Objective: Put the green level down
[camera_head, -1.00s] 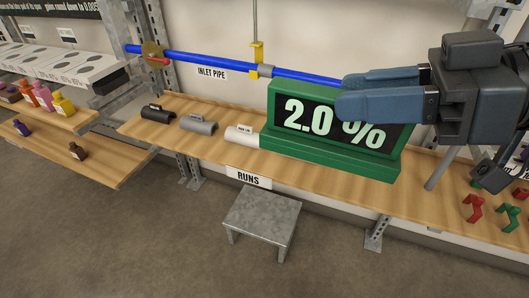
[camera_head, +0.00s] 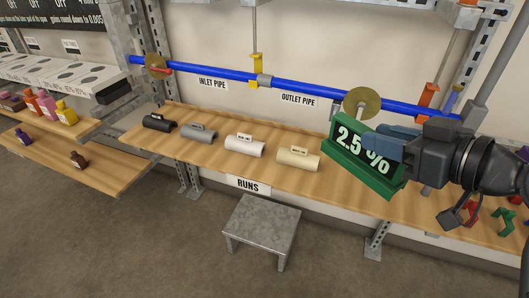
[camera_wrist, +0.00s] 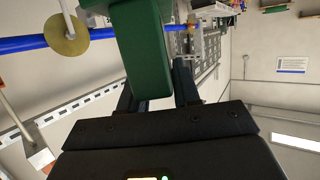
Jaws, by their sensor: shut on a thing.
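In the wrist view the level's green body (camera_wrist: 148,60) reaches out between my two dark fingers.
Several pipe pieces, black, grey, white (camera_head: 244,145) and cream (camera_head: 298,158), lie on the shelf (camera_head: 230,168) left of the level. The blue pipe (camera_head: 320,88) with a brass disc (camera_head: 361,103) runs behind. Red and green clips lie at right. A grey stool (camera_head: 262,222) stands below.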

